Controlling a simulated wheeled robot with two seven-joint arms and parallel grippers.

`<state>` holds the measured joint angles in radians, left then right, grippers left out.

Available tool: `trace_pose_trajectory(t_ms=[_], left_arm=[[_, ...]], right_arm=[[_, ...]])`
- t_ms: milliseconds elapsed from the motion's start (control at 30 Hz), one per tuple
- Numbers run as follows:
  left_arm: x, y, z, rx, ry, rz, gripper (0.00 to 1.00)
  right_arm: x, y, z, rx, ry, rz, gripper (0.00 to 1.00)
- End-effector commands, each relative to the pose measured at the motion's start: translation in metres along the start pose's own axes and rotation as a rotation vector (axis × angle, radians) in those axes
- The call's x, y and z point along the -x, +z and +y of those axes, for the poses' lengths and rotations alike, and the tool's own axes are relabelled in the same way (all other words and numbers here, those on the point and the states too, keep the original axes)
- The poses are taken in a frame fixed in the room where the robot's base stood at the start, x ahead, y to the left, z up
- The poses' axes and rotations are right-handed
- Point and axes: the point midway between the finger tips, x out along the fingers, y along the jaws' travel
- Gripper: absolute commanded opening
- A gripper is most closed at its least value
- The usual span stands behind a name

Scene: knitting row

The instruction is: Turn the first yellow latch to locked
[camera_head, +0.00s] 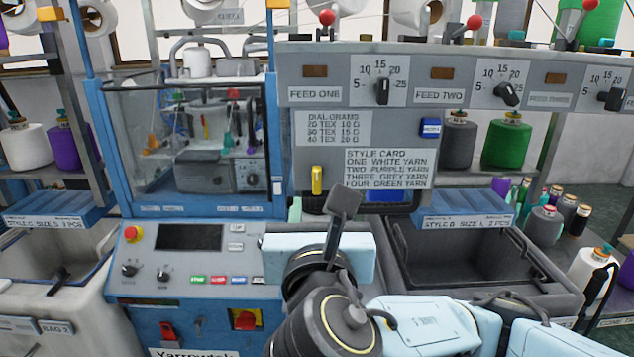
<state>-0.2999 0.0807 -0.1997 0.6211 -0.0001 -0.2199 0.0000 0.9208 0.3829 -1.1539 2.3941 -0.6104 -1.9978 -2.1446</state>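A yellow latch (317,180) stands upright on the lower left of the grey feed panel (300,135), beside the style card. My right gripper (342,203) reaches up in front of the panel, with its dark fingertip a little below and to the right of the latch. I see a gap between them in the picture, but cannot judge the depth. Only one finger shows clearly, so its opening cannot be told. My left gripper is not in view.
The blue knitting machine (275,150) with its clear door stands to the left. Its button console (200,262) is below. A grey bin (470,295) lies to the right of my arm. Feed dials (383,91) line the panel above.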

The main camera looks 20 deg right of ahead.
Motion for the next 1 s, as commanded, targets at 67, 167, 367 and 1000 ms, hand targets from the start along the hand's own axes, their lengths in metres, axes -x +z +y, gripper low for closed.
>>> trace_pose_trajectory(t_ms=[67,167,367,1000], left_arm=[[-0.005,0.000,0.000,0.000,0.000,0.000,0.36],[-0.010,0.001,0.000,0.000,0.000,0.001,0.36],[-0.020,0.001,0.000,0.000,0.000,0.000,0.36],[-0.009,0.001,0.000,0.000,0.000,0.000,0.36]], right_arm=[[-0.012,0.000,-0.002,0.002,-0.007,-0.006,0.36],[-0.022,-0.001,-0.001,0.001,-0.002,-0.005,0.36],[-0.039,-0.001,-0.001,0.001,-0.002,-0.004,0.36],[-0.097,0.000,-0.001,-0.004,-0.003,0.003,0.36]])
